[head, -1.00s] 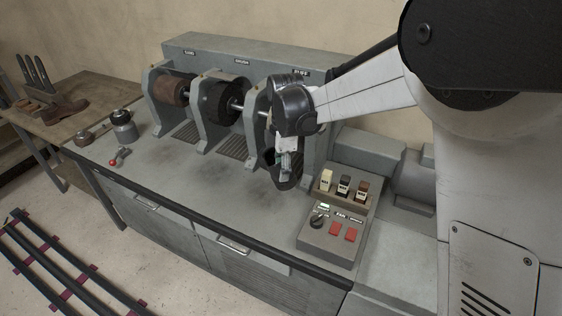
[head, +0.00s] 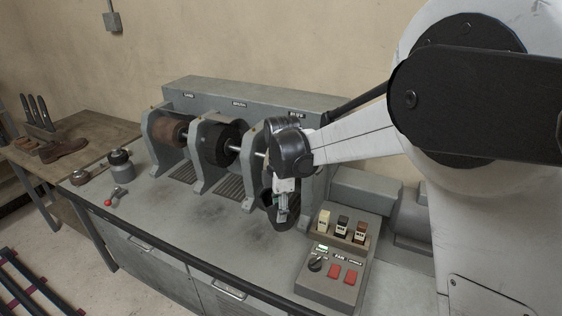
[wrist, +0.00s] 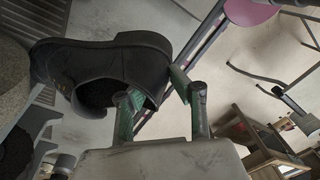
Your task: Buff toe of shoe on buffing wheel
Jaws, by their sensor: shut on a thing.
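My gripper (wrist: 155,88) is shut on a black shoe (wrist: 100,62) by its heel end; one green-padded finger reaches into the opening and the other is outside the heel. The shoe's toe end points left in the wrist view, beside a rough, light grey round surface (wrist: 12,88), likely the buffing wheel. I cannot tell whether they touch. In the head view, my gripper (head: 284,192) is at the right-hand wheel station, with the dark shoe (head: 270,206) low in front of it. My wrist hides that station's wheel.
The grey machine (head: 240,92) also has a brown sanding wheel (head: 168,131) and a dark brush wheel (head: 222,143) to the left. A control panel (head: 335,272) stands close right of my gripper. The middle counter is clear.

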